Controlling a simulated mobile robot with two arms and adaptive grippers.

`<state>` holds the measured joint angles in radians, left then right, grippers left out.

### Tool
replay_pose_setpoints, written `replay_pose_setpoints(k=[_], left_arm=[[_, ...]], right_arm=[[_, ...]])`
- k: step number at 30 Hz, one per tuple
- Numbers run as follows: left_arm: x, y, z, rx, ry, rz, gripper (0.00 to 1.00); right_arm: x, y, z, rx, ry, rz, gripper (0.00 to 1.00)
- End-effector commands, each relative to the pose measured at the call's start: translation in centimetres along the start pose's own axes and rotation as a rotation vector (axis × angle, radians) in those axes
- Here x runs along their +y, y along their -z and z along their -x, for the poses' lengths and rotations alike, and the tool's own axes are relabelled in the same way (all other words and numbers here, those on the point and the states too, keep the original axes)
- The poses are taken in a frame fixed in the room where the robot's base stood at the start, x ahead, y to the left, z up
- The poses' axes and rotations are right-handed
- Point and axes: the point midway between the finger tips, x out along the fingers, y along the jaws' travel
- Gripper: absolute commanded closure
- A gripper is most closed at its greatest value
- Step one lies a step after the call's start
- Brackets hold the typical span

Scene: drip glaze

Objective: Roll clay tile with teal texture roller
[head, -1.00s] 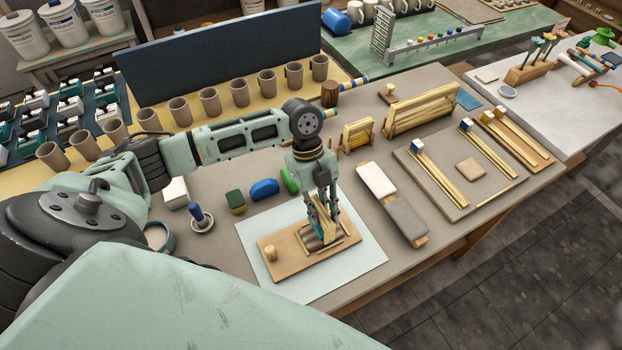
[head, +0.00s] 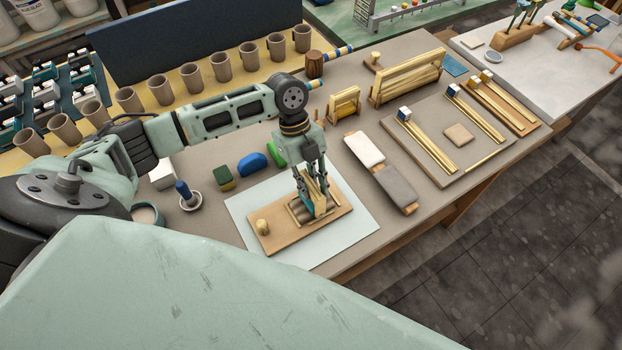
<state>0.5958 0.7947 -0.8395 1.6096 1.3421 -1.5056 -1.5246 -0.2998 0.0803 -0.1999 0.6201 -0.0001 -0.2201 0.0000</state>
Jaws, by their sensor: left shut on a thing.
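My left gripper (head: 314,208) points down over a tan board (head: 277,239) with a small yellow knob (head: 262,227). The board lies on a pale sheet (head: 345,242). A flat tan square (head: 458,134), which looks like a clay tile, lies on a board between brass-coloured rails at the right. My right gripper is out of view.
A white pad (head: 364,148) and a grey pad (head: 397,188) lie right of the sheet. Green and blue blocks (head: 252,164) sit behind it. Wooden racks (head: 408,76) stand farther back. A row of brown cups (head: 160,90) lines the left rear.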

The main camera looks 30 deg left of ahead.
Motion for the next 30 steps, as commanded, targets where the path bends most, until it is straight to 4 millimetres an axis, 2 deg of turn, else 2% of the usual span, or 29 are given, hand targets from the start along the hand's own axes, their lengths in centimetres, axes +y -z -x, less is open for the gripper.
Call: replay_pose_setpoints(k=[5, 15, 19, 30], left_arm=[[-0.1, -0.1, -0.2, 0.000, 0.001, -0.001, 1.00], [-3.6, 0.0, -0.4, 0.000, 0.003, -0.002, 1.00], [-4.1, 0.0, -0.3, -0.001, 0.001, -0.001, 1.00], [-4.1, 0.8, 1.7, 0.000, 0.000, -0.001, 1.00]], right_arm=[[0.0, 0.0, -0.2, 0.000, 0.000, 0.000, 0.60], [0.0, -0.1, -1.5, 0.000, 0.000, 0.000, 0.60], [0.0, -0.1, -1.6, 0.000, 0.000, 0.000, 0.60], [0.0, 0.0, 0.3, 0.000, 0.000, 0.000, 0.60]])
